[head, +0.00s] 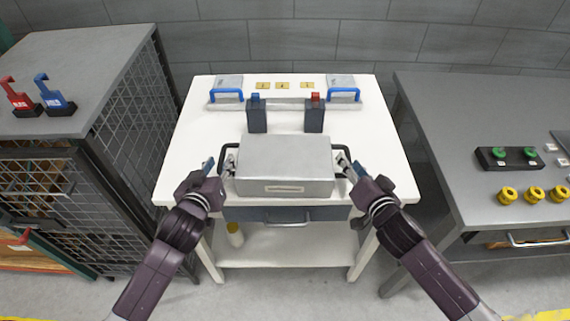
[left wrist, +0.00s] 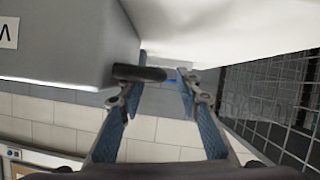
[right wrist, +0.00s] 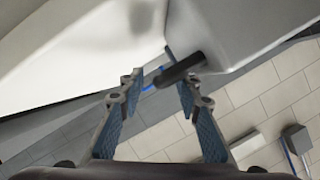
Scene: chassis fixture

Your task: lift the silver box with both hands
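The silver box (head: 284,165) sits level on the white table (head: 190,135), with a black handle on each side. My left gripper (head: 222,164) is at the left handle (head: 228,148). In the left wrist view the handle (left wrist: 140,73) reaches between the open fingers, nearer the left finger, with a gap to the right one. My right gripper (head: 347,166) is at the right handle (head: 343,149). In the right wrist view the handle (right wrist: 181,68) lies between the open fingers, close to the right finger. Whether either finger touches a handle I cannot tell.
Two dark blocks, one with a blue top (head: 257,114) and one with a red top (head: 314,114), stand behind the box. Blue-handled fixtures (head: 228,93) line the table's back. A mesh cabinet (head: 85,75) stands left, a grey workbench (head: 470,120) right.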

